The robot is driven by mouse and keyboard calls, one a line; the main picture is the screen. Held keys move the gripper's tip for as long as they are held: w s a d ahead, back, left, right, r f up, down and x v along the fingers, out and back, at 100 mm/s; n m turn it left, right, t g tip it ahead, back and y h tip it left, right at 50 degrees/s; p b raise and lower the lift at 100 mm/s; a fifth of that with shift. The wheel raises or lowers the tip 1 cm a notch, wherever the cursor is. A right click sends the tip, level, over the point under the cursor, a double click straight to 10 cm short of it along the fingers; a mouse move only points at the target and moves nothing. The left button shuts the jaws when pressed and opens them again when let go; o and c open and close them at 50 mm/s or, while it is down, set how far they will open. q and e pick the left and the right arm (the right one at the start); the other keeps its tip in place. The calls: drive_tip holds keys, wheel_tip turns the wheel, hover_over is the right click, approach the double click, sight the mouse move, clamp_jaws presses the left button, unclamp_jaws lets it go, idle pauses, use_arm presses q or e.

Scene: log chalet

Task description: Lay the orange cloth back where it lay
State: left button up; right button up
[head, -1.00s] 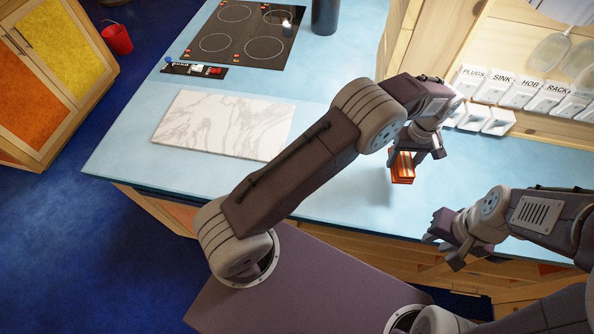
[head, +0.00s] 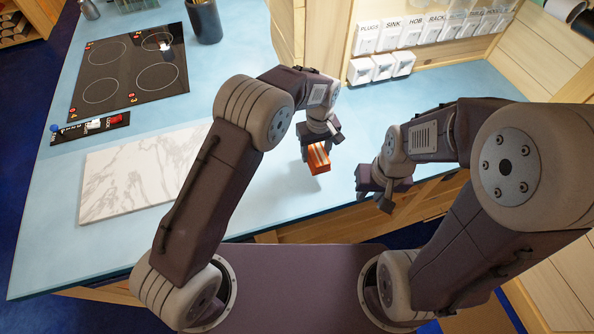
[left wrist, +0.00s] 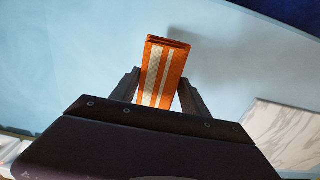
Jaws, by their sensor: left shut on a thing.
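The orange cloth (head: 318,160) is folded into a small block with pale stripes. My left gripper (head: 322,143) is shut on it and holds it over the blue worktop (head: 262,190). In the left wrist view the cloth (left wrist: 160,75) sits between the two fingers of my left gripper (left wrist: 160,95), its folded end pointing away from the wrist. I cannot tell for sure whether its lower end touches the worktop. My right gripper (head: 378,195) is near the worktop's front edge, right of the cloth. Its fingers look apart, with nothing seen between them.
A white marble board (head: 130,175) lies left on the worktop, behind my left arm. A black hob (head: 130,70), a switch strip (head: 90,127) and a dark pot (head: 204,20) are further back. Labelled switches (head: 385,50) line the wall. The worktop right of the cloth looks clear.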

use_arm(q)
drive_tip(key=p, duration=0.1)
hover_over(298, 177)
wheel_tip(298, 177, down, 3)
drive_tip(key=shift+d, duration=0.15)
drive_tip(key=shift+a+f, duration=0.25)
drive_tip(key=shift+f, duration=0.05)
wheel_tip(298, 177, down, 4)
drive_tip(key=shift+r+p, duration=0.25)
drive_tip(key=shift+p, duration=0.45)
drive_tip(key=shift+f, duration=0.35)
drive_tip(key=o, duration=1.3)
drive_tip(key=shift+d, duration=0.1)
